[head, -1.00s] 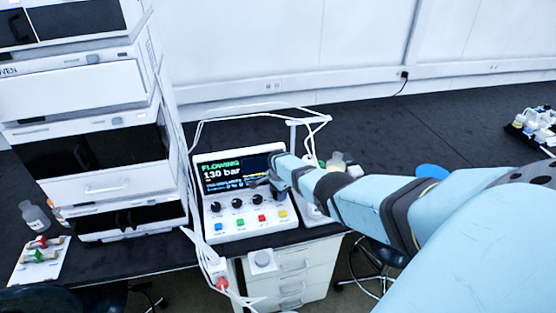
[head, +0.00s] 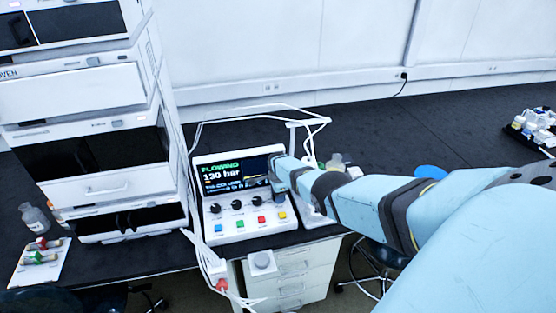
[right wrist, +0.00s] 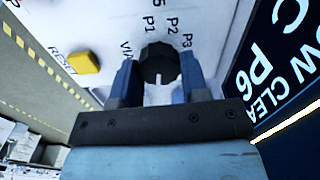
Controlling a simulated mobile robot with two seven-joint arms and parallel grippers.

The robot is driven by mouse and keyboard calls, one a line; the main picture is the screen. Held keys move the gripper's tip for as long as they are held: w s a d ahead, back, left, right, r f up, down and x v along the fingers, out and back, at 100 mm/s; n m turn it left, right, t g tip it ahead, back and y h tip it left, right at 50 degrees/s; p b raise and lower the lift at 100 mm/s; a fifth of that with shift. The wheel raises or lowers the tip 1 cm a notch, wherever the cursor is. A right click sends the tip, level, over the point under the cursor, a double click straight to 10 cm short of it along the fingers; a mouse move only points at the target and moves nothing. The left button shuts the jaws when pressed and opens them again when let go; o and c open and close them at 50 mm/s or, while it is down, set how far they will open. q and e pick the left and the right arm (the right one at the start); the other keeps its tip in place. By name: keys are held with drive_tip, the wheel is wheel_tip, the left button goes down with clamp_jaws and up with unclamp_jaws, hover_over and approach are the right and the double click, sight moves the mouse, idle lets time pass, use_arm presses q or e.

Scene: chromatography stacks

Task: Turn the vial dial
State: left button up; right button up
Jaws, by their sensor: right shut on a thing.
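The vial dial (right wrist: 159,62) is a black round knob on a white panel, with the labels VIAL, P1, P2 and P3 around it in the right wrist view. A short pale line shows on the lower part of its face there. My right gripper (right wrist: 160,72) is shut on the dial, one finger on each side. In the head view my right gripper (head: 279,188) is at the right end of the knob row on the control box (head: 240,228), and it hides the dial. The box's screen (head: 222,177) reads FLOWING and 130 bar. My left gripper is not in view.
Three other black knobs (head: 237,205) are left of my gripper. Blue, green, red and yellow buttons (head: 283,215) lie below; the yellow one is labelled RESET in the wrist view (right wrist: 83,62). White instrument stacks (head: 100,140) stand left. The bench behind is mostly clear.

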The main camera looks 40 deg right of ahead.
drive_tip(key=shift+d+r, duration=0.1)
drive_tip(key=o, duration=0.9)
drive_tip(key=shift+o, duration=0.2)
drive_tip(key=shift+r+p, duration=0.4)
wheel_tip(320, 180, up, 2)
drive_tip(key=shift+r+p, duration=0.25)
drive_tip(key=shift+p, duration=0.55)
wheel_tip(320, 180, up, 10)
drive_tip(key=shift+r, duration=0.2)
drive_tip(key=shift+f, duration=0.1)
